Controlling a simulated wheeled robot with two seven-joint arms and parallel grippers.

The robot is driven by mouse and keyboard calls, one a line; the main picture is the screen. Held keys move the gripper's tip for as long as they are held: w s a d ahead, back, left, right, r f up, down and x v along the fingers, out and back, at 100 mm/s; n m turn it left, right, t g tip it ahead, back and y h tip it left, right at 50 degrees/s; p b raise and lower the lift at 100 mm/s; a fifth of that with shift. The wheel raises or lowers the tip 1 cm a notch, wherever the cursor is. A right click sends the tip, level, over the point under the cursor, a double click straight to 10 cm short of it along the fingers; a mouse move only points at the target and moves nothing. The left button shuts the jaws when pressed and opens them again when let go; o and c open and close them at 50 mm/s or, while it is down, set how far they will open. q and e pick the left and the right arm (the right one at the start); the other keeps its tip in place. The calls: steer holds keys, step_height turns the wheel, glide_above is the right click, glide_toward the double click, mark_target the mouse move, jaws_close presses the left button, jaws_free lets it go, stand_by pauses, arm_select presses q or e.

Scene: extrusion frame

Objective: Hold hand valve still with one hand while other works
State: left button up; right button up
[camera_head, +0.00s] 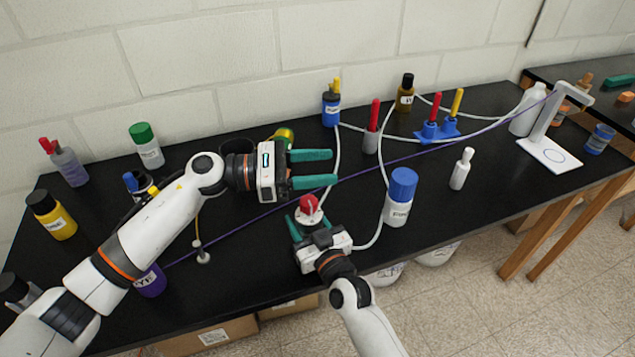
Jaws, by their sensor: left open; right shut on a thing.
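The hand valve (309,206) has a red knob on a white body and stands near the front middle of the black table. White tubing runs close by it. My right gripper (308,222) reaches it from the front, its teal fingers on either side of the white body, shut on it. My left gripper (334,168) is open and empty behind and above the valve, its two teal fingers pointing right. The fingers are apart from the red knob. The lower part of the valve is partly hidden by my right gripper.
A blue-capped white bottle (399,198) stands right of the valve. A small white bottle (461,170), a red-topped grey holder (371,128) and blue holders (437,131) stand farther right and back. A purple cord crosses the table (240,293). Its front edge is close to the valve.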

arm_select(q)
steer(key=shift+r, duration=0.35)
arm_select(e)
steer(key=o, duration=1.1)
steer(key=shift+s, duration=0.1)
